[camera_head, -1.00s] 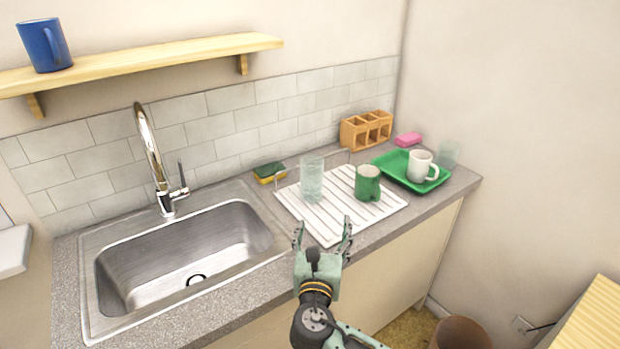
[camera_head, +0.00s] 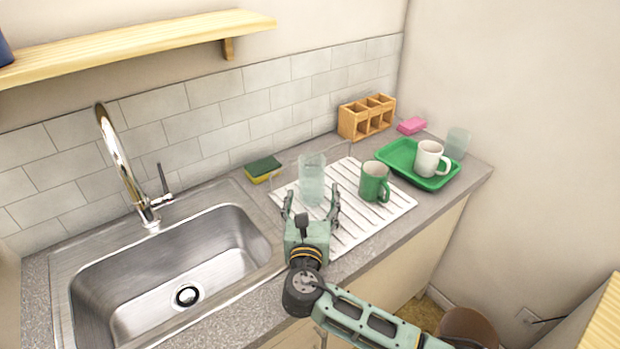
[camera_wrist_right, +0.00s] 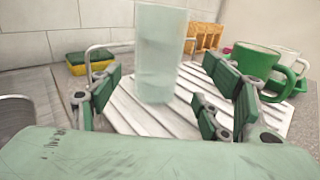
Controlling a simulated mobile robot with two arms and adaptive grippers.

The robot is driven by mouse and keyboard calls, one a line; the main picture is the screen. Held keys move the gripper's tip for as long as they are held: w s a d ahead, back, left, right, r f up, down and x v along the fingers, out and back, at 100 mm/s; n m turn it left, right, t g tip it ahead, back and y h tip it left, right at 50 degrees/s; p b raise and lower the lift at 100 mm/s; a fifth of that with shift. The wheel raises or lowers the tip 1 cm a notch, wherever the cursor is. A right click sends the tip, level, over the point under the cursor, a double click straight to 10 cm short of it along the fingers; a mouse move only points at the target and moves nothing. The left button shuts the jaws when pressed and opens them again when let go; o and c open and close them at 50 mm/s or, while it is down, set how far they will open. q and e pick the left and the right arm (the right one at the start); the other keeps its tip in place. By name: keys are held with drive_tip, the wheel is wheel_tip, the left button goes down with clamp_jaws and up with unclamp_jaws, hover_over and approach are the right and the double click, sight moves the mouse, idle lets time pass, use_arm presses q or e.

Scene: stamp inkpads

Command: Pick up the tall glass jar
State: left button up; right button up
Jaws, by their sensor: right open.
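The tall glass jar (camera_head: 312,178), clear and pale, stands upright on the white ribbed drying rack (camera_head: 350,232). My right gripper (camera_head: 311,205) is open, just in front of the jar with a finger to each side. I cannot tell whether either finger touches the glass. My left gripper is not in view.
A green mug (camera_head: 374,182) stands close to the right of the jar. A green tray (camera_head: 398,157) holds a white mug (camera_head: 429,158), with another glass (camera_head: 457,143) behind. A yellow-green sponge (camera_head: 262,170) lies left of the rack, near the sink (camera_head: 180,262). A wooden holder (camera_head: 350,124) stands behind.

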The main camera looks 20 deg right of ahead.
sight(311, 188)
drive_tip(key=x, duration=0.3)
drive_tip(key=r+p+x, duration=0.1)
drive_tip(key=x, duration=0.1)
drive_tip(key=shift+w+a, duration=0.1)
drive_tip(key=shift+w, duration=0.2)
drive_tip(key=shift+w+d, duration=0.2)
drive_tip(key=shift+w, duration=0.25)
drive_tip(key=c, duration=1.7)
